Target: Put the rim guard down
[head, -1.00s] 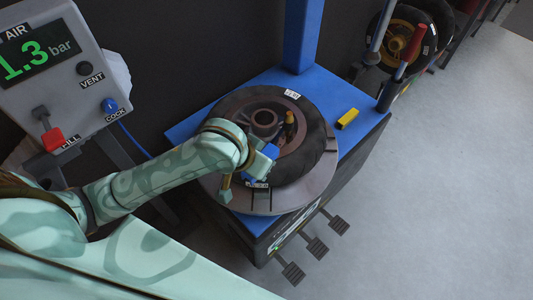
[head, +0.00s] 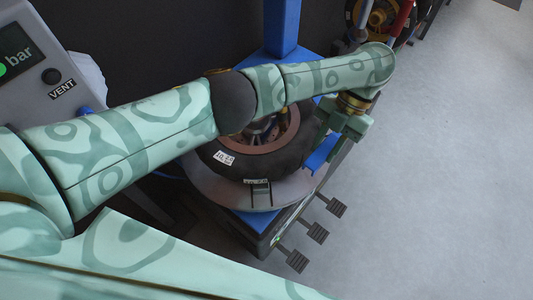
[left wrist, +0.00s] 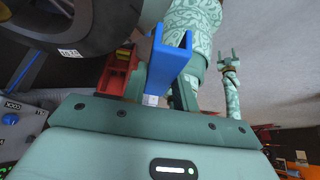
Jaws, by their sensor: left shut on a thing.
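The blue rim guard (head: 322,155) is held in my left gripper (head: 333,137), at the right side of the tyre (head: 250,163). In the left wrist view the guard (left wrist: 171,60) is a blue channel with a notched end, sticking out from the jaws, which are shut on it. I cannot tell whether it touches the blue machine top. The tyre lies flat on the round grey turntable (head: 225,193), partly hidden by my left arm. My right gripper (left wrist: 230,56) shows small in the left wrist view, its fingers apart and empty.
The tyre changer's blue column (head: 281,28) rises behind the tyre. Several pedals (head: 317,233) stick out at its front right. An air gauge box (head: 38,60) stands at the left. Open grey floor (head: 440,190) lies to the right.

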